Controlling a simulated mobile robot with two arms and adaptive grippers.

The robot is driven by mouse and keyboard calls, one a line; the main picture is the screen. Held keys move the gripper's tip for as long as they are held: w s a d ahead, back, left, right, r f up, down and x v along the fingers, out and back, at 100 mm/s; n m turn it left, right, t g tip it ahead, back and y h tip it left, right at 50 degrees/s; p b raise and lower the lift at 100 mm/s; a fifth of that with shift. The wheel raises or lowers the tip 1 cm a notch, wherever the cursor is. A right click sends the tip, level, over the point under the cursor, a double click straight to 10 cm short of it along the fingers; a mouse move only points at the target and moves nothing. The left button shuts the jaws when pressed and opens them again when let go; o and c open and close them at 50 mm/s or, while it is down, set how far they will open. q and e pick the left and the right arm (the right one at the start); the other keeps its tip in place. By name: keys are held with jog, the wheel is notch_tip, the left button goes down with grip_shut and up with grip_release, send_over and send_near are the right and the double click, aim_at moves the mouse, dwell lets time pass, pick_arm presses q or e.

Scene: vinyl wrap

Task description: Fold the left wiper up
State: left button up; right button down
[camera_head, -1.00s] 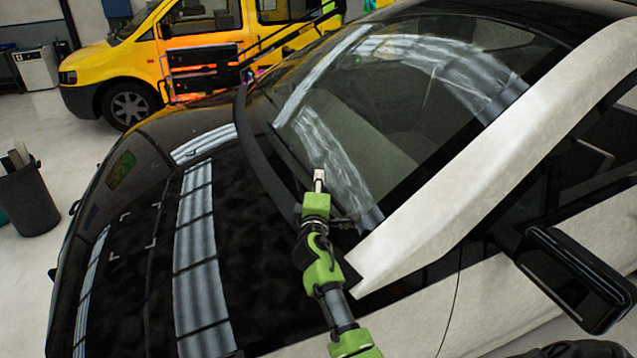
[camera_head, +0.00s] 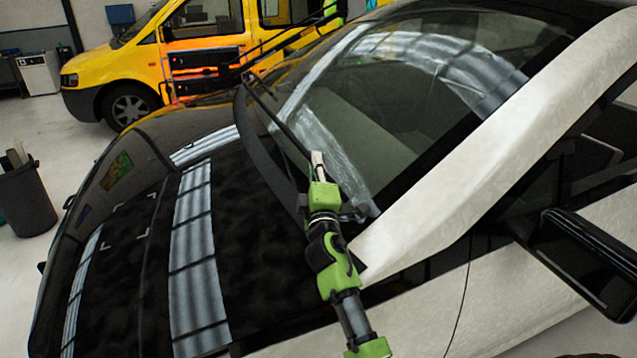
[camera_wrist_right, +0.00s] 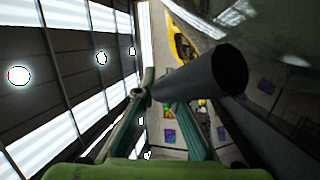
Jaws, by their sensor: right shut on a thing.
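The dark, thin wiper (camera_head: 280,122) runs diagonally in front of the lower windshield (camera_head: 365,125) in the head view. It appears raised off the glass. My right gripper (camera_head: 317,160) is shut on it near its lower right end. In the right wrist view, the wiper (camera_wrist_right: 205,78) is a thick dark rod between the fingers of my right gripper (camera_wrist_right: 165,98), its round end close to the camera. The fingers partly hide the wiper's held part. My left gripper is not in view.
The black hood (camera_head: 250,235) lies left of my right arm. A white windshield pillar (camera_head: 500,130) and a dark side mirror (camera_head: 580,260) stand to the right. A yellow van (camera_head: 140,60) and a dark bin (camera_head: 27,200) are farther off.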

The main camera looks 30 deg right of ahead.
jog(key=shift+s+a+r+t+b, duration=0.25)
jog(key=shift+a+t+b, duration=0.05)
jog(key=shift+t+b, duration=0.45)
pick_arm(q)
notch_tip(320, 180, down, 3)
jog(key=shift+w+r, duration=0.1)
pick_arm(e)
jog(key=shift+a+r+y, duration=0.15)
jog(key=shift+r+y, duration=0.2)
jog(key=shift+y, duration=0.05)
jog(key=c, duration=2.4)
grip_release()
jog(key=shift+s, duration=0.1)
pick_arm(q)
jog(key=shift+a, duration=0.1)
pick_arm(e)
jog(key=shift+o, duration=0.2)
jog(key=v, duration=0.7)
jog(key=shift+s+a+f, duration=0.15)
jog(key=shift+s+f, duration=0.05)
